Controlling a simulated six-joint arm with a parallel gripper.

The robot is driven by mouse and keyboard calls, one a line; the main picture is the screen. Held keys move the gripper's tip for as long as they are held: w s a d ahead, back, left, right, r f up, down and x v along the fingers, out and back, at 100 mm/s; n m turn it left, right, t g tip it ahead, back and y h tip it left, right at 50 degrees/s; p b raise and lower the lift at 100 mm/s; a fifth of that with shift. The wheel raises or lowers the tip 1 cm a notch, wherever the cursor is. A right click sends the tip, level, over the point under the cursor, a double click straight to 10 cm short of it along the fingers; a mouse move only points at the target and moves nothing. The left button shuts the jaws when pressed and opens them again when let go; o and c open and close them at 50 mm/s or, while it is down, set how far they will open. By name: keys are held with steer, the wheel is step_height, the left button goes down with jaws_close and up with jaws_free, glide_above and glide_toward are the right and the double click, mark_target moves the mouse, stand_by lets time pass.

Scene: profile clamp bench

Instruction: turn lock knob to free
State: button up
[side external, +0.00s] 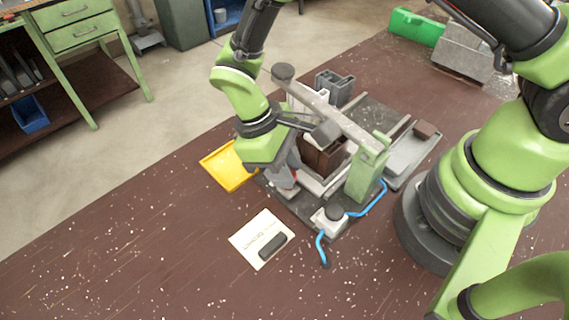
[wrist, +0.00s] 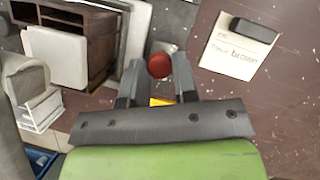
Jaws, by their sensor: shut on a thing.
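The lock knob is a round red knob (wrist: 160,66), seen in the wrist view between my two fingertips. My gripper (wrist: 157,72) is shut on it, one grey finger on each side. In the side view my gripper (side external: 284,178) reaches down at the near left edge of the clamp fixture (side external: 306,212), and only a sliver of red shows there. The fingers hide most of the knob in that view. I cannot tell which way the knob is turned, as no pointer or marking on it is legible.
A long grey lever arm (side external: 335,118) spans above the fixture to a green post (side external: 366,172). A brown block (side external: 322,157) sits beneath it. A yellow tray (side external: 226,168) lies left. A paper card (side external: 254,246) with a dark block (side external: 272,246) lies in front. A blue hose (side external: 372,200) runs right.

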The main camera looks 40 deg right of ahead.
steer(key=n+t+h, duration=0.1)
steer(key=n, duration=0.3)
steer(key=shift+s+a, duration=0.1)
steer(key=shift+a, duration=0.05)
steer(key=shift+h, duration=0.3)
steer(key=o, duration=0.9)
steer(key=shift+r, duration=0.1)
steer(key=v, duration=1)
